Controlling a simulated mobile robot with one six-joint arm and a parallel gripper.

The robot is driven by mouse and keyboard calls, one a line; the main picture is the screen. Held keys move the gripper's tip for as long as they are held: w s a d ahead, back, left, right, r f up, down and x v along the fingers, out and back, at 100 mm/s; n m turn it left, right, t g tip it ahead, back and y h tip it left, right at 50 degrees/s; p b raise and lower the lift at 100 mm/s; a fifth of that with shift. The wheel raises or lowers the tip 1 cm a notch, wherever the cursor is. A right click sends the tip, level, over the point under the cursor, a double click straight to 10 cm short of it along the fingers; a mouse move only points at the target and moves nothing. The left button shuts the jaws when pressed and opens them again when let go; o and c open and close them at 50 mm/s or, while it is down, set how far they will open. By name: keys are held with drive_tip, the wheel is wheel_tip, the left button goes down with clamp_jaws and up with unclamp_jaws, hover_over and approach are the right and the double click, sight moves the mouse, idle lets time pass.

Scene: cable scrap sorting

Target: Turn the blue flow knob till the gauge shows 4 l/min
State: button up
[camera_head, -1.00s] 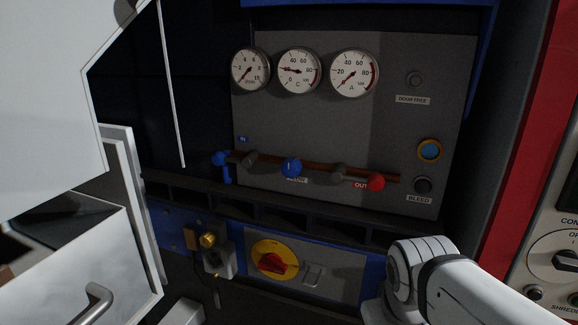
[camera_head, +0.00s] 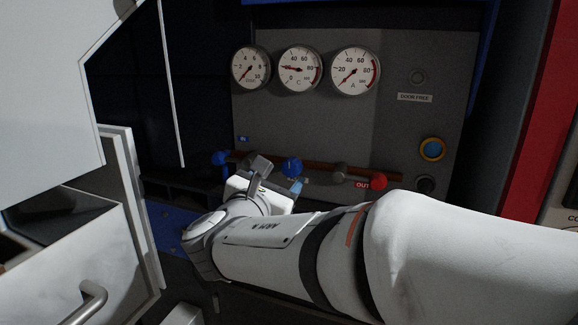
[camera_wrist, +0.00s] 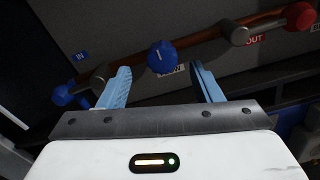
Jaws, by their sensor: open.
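The blue flow knob (camera_head: 292,167) sits on the copper pipe at the middle of the grey panel. In the wrist view the knob (camera_wrist: 161,56) lies ahead of and between my two light-blue fingers, with a pale mark on its face. My gripper (camera_wrist: 160,85) is open and empty, its fingertips short of the knob. In the head view my gripper (camera_head: 280,180) is just below the knob and partly hidden by my wrist. The l/min gauge (camera_head: 250,68) is the leftmost of three dials; its needle points to the lower left, near the bottom of the scale.
A blue valve (camera_head: 220,158) marked IN and a red knob (camera_head: 378,181) marked OUT end the pipe. The temperature gauge (camera_head: 299,68) and ampere gauge (camera_head: 354,70) are beside the flow gauge. A dark ledge (camera_wrist: 270,88) runs below the pipe. A white cabinet (camera_head: 70,245) stands at left.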

sight(289, 168)
drive_tip(key=p+x, duration=0.1)
drive_tip(key=x, duration=0.6)
drive_tip(key=shift+w+d+p, duration=0.15)
drive_tip(key=shift+p, duration=0.15)
